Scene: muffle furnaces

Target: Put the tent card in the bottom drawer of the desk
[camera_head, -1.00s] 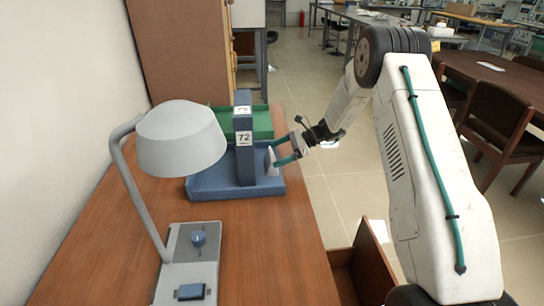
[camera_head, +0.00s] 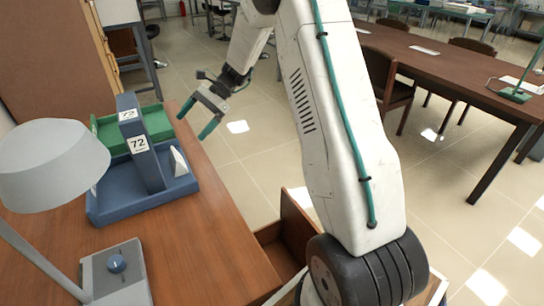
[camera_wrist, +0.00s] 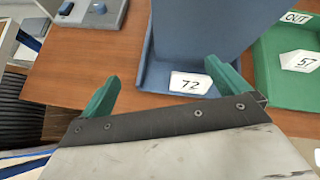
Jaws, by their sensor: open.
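The small white tent card (camera_head: 178,161) stands upright at the right end of the blue tray (camera_head: 130,206) on the desk. In the wrist view the card (camera_wrist: 190,83) reads 72 and sits in the blue tray, beside its upright divider. My gripper (camera_head: 197,119), with green fingers, is open and empty. It is above the desk's right edge, apart from the card. In the wrist view the gripper (camera_wrist: 163,73) has its fingers spread, the card showing beyond them. A brown desk drawer (camera_head: 295,228) is pulled open at the desk's right side; its floor is partly hidden by my arm.
A grey lamp (camera_head: 52,160) stands on the desk, left of the blue tray. A green tray (camera_head: 105,125) adjoins the blue one; its label reads OUT in the wrist view. Chairs and a long table (camera_head: 435,65) are at the right. Open floor lies beside the desk.

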